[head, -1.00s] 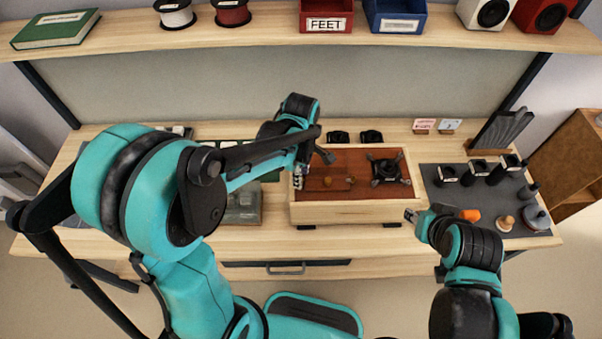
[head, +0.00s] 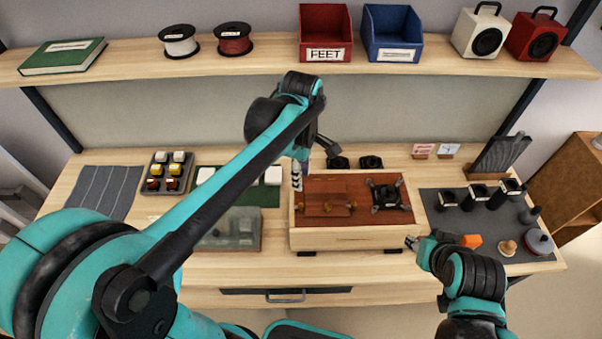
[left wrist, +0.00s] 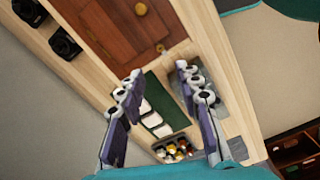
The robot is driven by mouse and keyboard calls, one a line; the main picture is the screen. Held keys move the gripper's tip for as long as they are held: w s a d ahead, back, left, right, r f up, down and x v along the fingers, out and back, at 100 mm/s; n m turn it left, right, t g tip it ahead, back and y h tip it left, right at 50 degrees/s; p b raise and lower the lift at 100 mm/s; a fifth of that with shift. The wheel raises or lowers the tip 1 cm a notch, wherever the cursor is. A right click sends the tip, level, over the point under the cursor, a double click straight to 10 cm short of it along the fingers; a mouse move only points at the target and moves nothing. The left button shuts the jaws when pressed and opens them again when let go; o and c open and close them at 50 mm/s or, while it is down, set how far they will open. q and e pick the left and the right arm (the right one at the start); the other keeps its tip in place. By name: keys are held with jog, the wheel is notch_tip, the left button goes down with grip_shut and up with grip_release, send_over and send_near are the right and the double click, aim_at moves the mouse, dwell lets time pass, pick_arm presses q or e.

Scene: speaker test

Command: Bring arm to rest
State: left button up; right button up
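My left gripper (head: 297,176) hangs over the left edge of the wooden box (head: 345,243), at the end of my left arm reaching over the workbench. In the left wrist view my left gripper (left wrist: 158,71) is open, with its two fingers well apart and nothing between them. Below it are the green mat (left wrist: 160,92) with white blocks and the box's red-brown inside (left wrist: 120,35). My right gripper (head: 412,242) is low at the right, in front of the box's right corner. It is small in view, and I cannot tell whether it is open.
A dark mat (head: 445,215) with black cups lies right of the box. A tray of coloured blocks (head: 167,172), a translucent case (head: 232,230) and a grey striped cloth (head: 95,192) lie left. A shelf (head: 270,72) spans the back.

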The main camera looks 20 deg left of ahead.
dwell(0.5)
pick_arm(q)
jog(key=s+a+f+m+t+b, duration=0.2)
jog(key=s+m, duration=0.3)
jog(key=m, duration=0.3)
jog(key=s+a+f+m+t+b, duration=0.3)
jog(key=s+f+m+t, duration=0.2)
jog(key=m, duration=0.3)
jog(key=shift+s+f+m, duration=0.15)
jog(key=shift+s+m, duration=0.05)
jog(key=shift+m, duration=0.2)
